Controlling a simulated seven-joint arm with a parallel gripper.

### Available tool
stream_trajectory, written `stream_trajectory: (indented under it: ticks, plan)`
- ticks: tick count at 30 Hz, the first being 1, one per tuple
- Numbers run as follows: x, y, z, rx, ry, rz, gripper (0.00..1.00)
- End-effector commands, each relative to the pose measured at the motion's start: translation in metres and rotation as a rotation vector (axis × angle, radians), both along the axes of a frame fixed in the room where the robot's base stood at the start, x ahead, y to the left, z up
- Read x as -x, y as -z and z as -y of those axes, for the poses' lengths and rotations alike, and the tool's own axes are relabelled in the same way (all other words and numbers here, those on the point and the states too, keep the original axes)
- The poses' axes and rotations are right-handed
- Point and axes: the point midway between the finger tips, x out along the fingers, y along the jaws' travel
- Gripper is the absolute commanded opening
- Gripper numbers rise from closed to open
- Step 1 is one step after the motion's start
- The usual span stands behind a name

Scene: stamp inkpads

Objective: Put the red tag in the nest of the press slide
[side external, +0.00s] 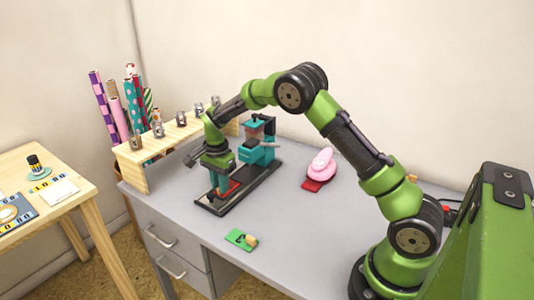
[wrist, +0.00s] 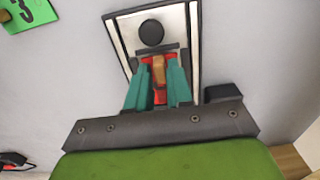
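The red tag (side external: 234,187) is at the near end of the press slide, low over or on it; I cannot tell whether it is fully seated in the nest. Its wooden knob (wrist: 158,86) stands between my teal fingers. My gripper (side external: 220,186) points down over the slide, and its fingers (wrist: 159,75) appear closed against the knob's sides. The press slide (wrist: 194,40) shows as a pale strip with dark rails and a round black spot beyond the tag. The teal press (side external: 257,150) stands at the slide's far end. My fingers hide part of the tag and the nest.
A green tag (side external: 237,239) with a wooden knob lies in front on the grey desk (side external: 285,225). A pink object (side external: 320,162) on a red base is right of the press. A wooden rack (side external: 150,150) holding metal pieces stands behind left. The desk front is mostly clear.

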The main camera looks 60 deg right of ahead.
Motion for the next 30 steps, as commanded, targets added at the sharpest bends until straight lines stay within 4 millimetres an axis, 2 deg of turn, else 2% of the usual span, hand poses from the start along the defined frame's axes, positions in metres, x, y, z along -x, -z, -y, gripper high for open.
stream_trajectory:
  ticks: [1,3,14,17,24,30]
  plan:
    - [0.0,0.0,0.0,0.0,0.0,0.0,0.29]
    - [0.0,0.0,0.0,0.0,0.0,0.0,0.38]
    - [0.0,-0.007,0.0,0.001,0.0,0.001,0.38]
    - [-0.001,-0.021,0.0,0.001,0.0,0.004,0.38]
    - [-0.001,-0.073,0.0,0.002,-0.002,0.006,0.38]
    - [-0.001,-0.108,0.0,0.001,0.0,0.004,0.38]
